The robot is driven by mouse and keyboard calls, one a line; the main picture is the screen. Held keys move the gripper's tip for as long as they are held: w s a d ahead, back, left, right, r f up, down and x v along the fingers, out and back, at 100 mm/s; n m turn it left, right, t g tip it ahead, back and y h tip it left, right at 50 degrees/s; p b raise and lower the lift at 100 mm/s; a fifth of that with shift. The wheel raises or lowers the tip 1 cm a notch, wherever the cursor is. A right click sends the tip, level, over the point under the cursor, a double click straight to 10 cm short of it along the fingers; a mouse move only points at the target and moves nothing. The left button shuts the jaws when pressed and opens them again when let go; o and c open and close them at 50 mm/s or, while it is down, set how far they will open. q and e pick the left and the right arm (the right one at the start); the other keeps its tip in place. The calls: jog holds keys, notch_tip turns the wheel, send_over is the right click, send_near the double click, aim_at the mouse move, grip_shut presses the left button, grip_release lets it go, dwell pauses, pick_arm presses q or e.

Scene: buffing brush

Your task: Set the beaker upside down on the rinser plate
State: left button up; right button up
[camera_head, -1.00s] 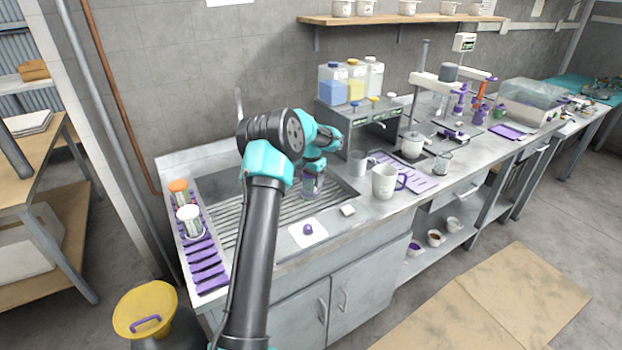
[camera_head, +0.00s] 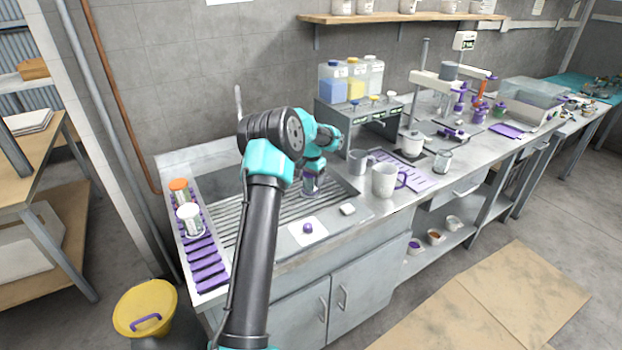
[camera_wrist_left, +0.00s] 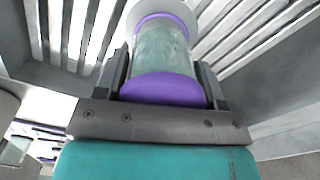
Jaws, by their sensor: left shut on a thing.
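My left gripper (camera_head: 313,172) is shut on a clear, cylindrical beaker (camera_head: 311,186) over the sink's slatted drainer. The left wrist view shows the beaker (camera_wrist_left: 165,52) between the two fingers, with a purple band near its far end and a rounded purple part at the near end. I cannot tell which end is its mouth. The white square rinser plate (camera_head: 309,231), with a purple knob in its middle, lies on the front edge of the sink. It is apart from the beaker, nearer the camera. My right gripper is not in view.
A purple rack (camera_head: 207,264) with two jars stands along the sink's left side. A white mug (camera_head: 384,181), a grey mug (camera_head: 359,161) and a small white block (camera_head: 348,209) stand to the right. A dispenser with bottles is behind. The slatted drainer (camera_head: 262,222) has bare room.

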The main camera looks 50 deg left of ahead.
pick_arm(q)
jog(key=shift+f, duration=0.35)
jog(key=o, duration=1)
jog(key=shift+r, duration=0.1)
notch_tip(320, 180, up, 17)
jog(key=shift+r, duration=0.1)
dwell(0.3)
dwell(0.3)
